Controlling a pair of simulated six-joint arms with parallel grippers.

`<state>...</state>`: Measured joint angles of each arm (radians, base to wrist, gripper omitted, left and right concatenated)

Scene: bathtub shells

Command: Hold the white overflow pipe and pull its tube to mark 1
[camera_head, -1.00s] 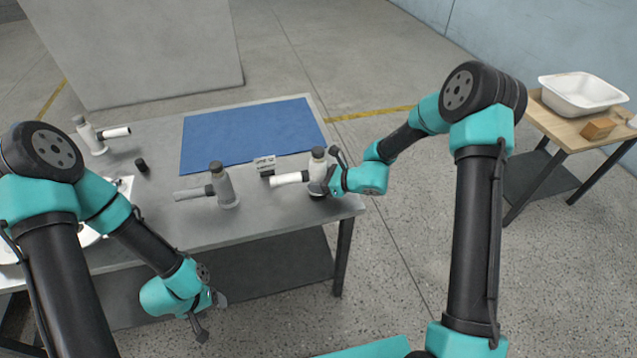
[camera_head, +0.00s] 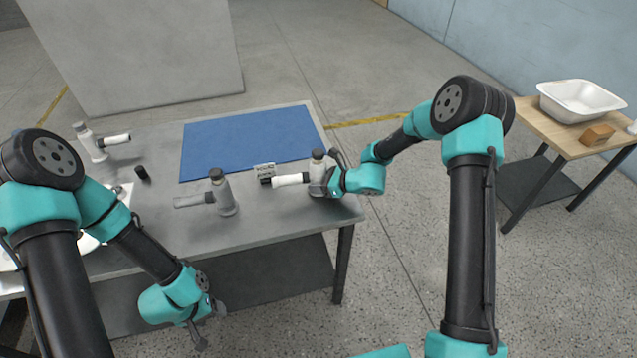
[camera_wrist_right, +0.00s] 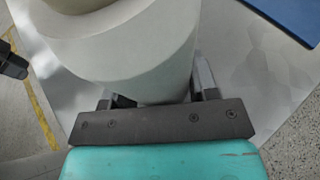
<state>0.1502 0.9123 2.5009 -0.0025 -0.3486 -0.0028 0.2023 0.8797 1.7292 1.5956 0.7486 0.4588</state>
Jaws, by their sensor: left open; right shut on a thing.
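The overflow pipe with the white tube (camera_head: 291,180) stands upright near the right end of the grey table in the head view. Its grey body has a dark cap (camera_head: 318,154), and its tube points left. My right gripper (camera_head: 328,178) is shut on the body from the right. In the right wrist view, a pale rounded body (camera_wrist_right: 140,50) fills the space between the fingers (camera_wrist_right: 160,95). No marks on the tube are legible. My left gripper (camera_head: 208,325) is open and empty, low in front of the table.
A small label block (camera_head: 264,170) stands by the tube's left end. A grey pipe (camera_head: 222,192) stands left of it, another pipe with a white tube (camera_head: 95,143) at far left. A blue mat (camera_head: 250,140) lies behind. A white basin (camera_head: 582,98) sits on the side table.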

